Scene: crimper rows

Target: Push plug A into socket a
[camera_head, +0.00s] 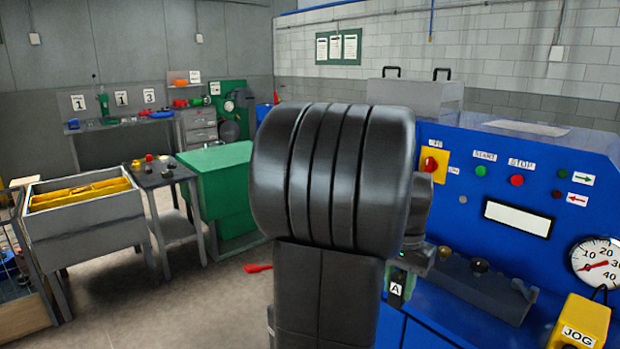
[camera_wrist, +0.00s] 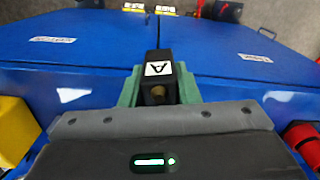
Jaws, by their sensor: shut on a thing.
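Plug A (camera_wrist: 158,69) is a black block with a white label "A". My gripper (camera_wrist: 158,88) is shut on it, with a green finger on each side in the wrist view. In the head view plug A (camera_head: 396,289) hangs below my gripper (camera_head: 404,268), in front of the blue machine. My own arm hides part of the gripper there. I cannot make out socket a in either view. A dark grey block (camera_head: 475,292) with rounded knobs on top sits on the machine's ledge, right of the plug.
The blue machine (camera_head: 465,190) carries buttons, a gauge (camera_head: 598,262) and a yellow JOG box (camera_head: 580,322) at right. A green cabinet (camera_head: 222,195), a small stand (camera_head: 165,176) and a grey bin (camera_head: 85,228) stand at left.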

